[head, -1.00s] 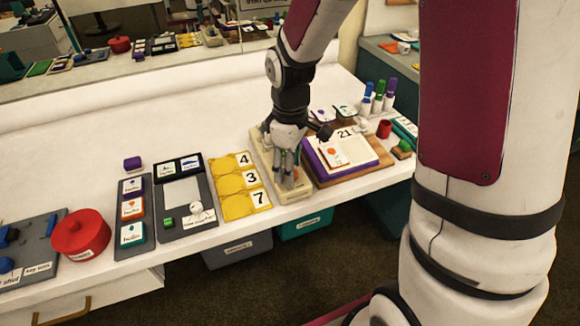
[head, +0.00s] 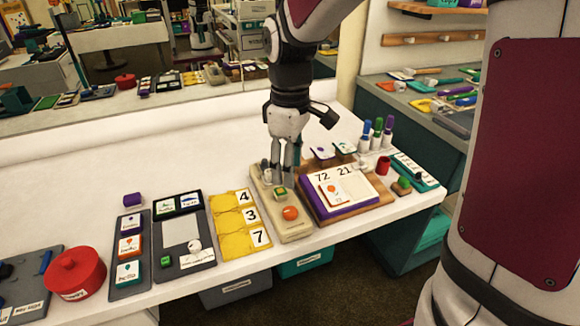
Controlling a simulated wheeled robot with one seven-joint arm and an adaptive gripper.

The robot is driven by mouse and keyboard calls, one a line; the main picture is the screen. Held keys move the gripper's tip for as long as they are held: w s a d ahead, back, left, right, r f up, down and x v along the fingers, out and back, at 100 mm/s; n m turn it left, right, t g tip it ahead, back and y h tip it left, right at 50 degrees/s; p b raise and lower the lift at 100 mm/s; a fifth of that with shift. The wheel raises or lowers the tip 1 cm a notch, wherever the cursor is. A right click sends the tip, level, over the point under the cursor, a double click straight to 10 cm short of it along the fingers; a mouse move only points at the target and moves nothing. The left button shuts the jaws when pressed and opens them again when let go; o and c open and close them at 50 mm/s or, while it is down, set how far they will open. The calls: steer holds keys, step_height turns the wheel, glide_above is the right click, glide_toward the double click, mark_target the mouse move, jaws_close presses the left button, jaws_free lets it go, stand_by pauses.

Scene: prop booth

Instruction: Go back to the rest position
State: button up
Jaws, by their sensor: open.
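My gripper (head: 284,181) points down over the back part of a cream-coloured board (head: 297,229) near the right of the white table. Its fingers look open, with nothing clearly held between them. A small green-and-yellow block (head: 280,193) lies on the board just below and in front of the fingertips. An orange round piece (head: 290,213) sits farther forward on the board. I cannot tell whether the fingertips touch the board.
Right of the board is a purple book (head: 314,201) with cards on a wooden tray. Markers (head: 377,132) stand behind it. A yellow number panel (head: 230,222), dark trays and a red pot (head: 75,273) stand to the left. The table's back (head: 130,150) is clear.

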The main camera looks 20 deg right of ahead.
steer(key=shift+s, duration=0.1)
steer(key=s+r+m+t+p, duration=0.2)
steer(key=s+r+m+p, duration=0.2)
steer(key=s+r, duration=0.5)
steer(key=s+r+m+t+p, duration=0.2)
steer(key=s+r+m+p, duration=0.3)
steer(key=s, duration=1.1)
step_height(320, 180, up, 4)
steer(key=shift+d+f+p, duration=0.15)
steer(key=shift+d+p, duration=0.05)
steer(key=shift+p, duration=0.45)
